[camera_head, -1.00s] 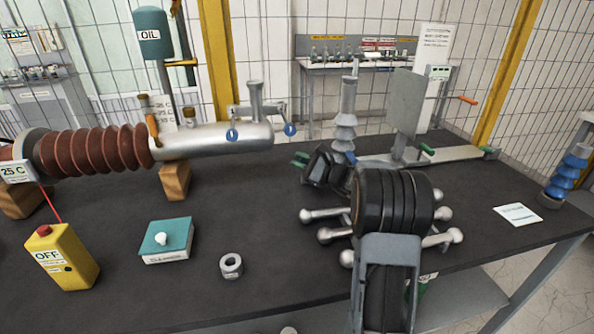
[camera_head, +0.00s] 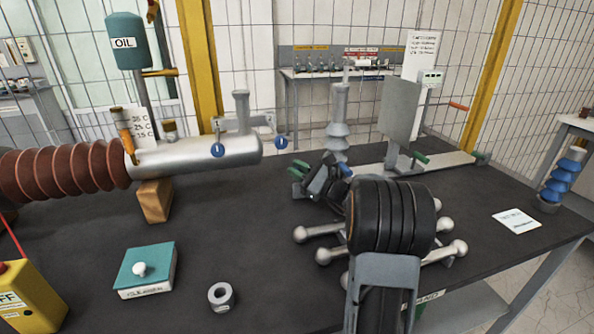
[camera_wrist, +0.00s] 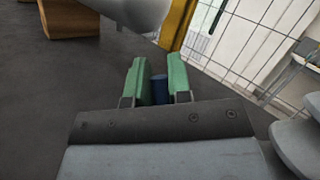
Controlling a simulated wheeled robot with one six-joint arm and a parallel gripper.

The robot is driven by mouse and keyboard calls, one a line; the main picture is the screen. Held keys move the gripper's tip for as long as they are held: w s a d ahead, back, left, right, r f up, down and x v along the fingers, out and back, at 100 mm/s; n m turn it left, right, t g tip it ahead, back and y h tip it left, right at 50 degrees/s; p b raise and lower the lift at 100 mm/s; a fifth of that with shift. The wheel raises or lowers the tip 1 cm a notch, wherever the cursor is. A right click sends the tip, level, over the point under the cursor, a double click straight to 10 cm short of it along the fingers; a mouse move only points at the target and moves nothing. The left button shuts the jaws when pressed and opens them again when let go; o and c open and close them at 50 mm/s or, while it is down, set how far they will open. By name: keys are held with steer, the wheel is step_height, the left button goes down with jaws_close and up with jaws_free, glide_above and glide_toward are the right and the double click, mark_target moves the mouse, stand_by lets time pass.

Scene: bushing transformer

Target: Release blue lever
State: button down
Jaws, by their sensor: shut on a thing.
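My gripper (camera_head: 298,170) is at mid-table in the head view, with its green fingertips pointing left, in front of the grey ribbed post. In the wrist view, the green fingers (camera_wrist: 157,82) stand on both sides of a dark blue piece, the blue lever (camera_wrist: 160,90), and are shut on it. Only a short part of the lever shows; its lower part is hidden by the gripper body. In the head view I cannot make out the lever between the fingers.
A silver cylinder (camera_head: 195,157) with a red-brown ribbed bushing (camera_head: 65,172) lies left on a wooden block (camera_head: 155,200). A teal box (camera_head: 146,270) and a metal nut (camera_head: 221,296) sit in front. Silver ball-ended rods (camera_head: 320,234) lie beside my arm. A white card (camera_head: 517,221) is right.

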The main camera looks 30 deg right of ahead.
steer(key=c, duration=1.1)
jaws_free()
steer(key=shift+o, duration=0.2)
steer(key=shift+r, duration=0.1)
steer(key=shift+r, duration=0.2)
step_height(320, 180, up, 3)
steer(key=shift+f+p, duration=0.15)
steer(key=shift+p, duration=0.2)
steer(key=s+a+r+p, duration=0.1)
steer(key=s+a+r, duration=0.2)
steer(key=s+r, duration=0.6)
steer(key=s, duration=0.4)
steer(key=shift+s+a+r, duration=0.3)
steer(key=shift+a+r, duration=0.05)
steer(key=shift+a, duration=0.05)
